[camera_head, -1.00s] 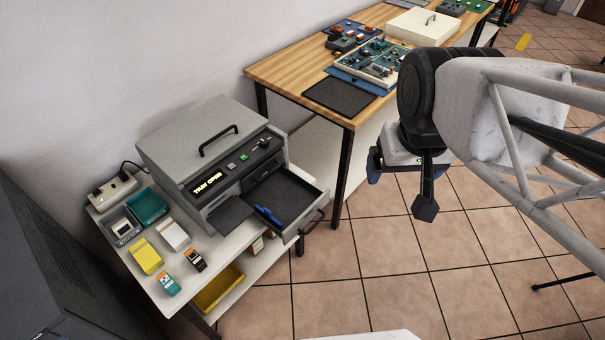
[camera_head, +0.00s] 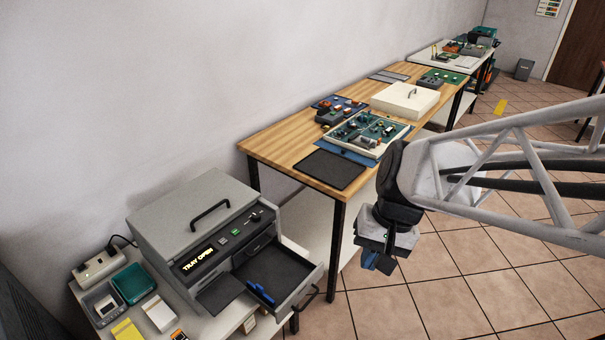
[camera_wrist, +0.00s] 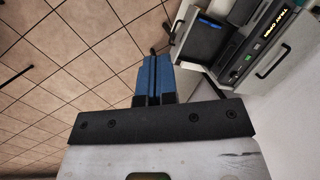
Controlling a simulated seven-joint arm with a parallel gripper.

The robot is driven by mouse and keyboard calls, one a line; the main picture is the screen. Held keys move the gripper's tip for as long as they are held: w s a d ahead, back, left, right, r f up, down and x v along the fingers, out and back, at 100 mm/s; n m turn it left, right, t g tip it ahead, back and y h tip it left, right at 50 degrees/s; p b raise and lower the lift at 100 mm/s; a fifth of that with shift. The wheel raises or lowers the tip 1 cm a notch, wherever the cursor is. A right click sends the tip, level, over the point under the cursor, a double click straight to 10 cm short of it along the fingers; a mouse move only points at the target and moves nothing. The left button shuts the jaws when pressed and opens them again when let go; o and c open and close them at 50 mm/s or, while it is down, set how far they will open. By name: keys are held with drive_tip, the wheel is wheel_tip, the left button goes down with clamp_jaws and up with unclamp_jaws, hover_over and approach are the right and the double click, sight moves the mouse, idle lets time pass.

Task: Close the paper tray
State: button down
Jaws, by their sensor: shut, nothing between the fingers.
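The grey printer (camera_head: 195,230) stands on a white table at the lower left, and its display (camera_head: 198,260) reads "TRAY OPEN". Its paper tray (camera_head: 300,290) is pulled out toward the right, with a dark handle (camera_head: 310,297) on its front and a blue object (camera_head: 260,292) lying inside. My gripper (camera_head: 372,264) hangs in the air to the right of the tray, apart from it. In the wrist view my gripper (camera_wrist: 153,62) has its blue fingers together and empty. The open tray (camera_wrist: 200,40) also shows there, to the right of the fingers.
A long wooden bench (camera_head: 275,140) runs behind, with a dark mat (camera_head: 331,168), a parts tray and a white lidded box (camera_head: 405,100). Its black leg (camera_head: 336,245) stands near the tray front. Tiled floor (camera_head: 450,290) is open at right.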

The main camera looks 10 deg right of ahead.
drive_tip(key=w+a+f+m+g+y, duration=0.2)
drive_tip(key=w+f+m+y, duration=0.35)
drive_tip(key=f, duration=0.35)
drive_tip(key=m+t+y, duration=0.4)
drive_tip(key=m+t, duration=1.1)
drive_tip(key=m, duration=0.4)
approach(322, 265)
drive_tip(key=v, duration=0.6)
drive_tip(key=shift+s+d+f, duration=0.15)
drive_tip(key=shift+s+f, duration=0.05)
drive_tip(key=shift+f, duration=0.15)
drive_tip(key=shift+w, duration=0.2)
drive_tip(key=shift+r+x, duration=0.1)
drive_tip(key=shift+x, duration=3.35)
drive_tip(key=shift+r+x, duration=0.15)
drive_tip(key=shift+x, duration=3.25)
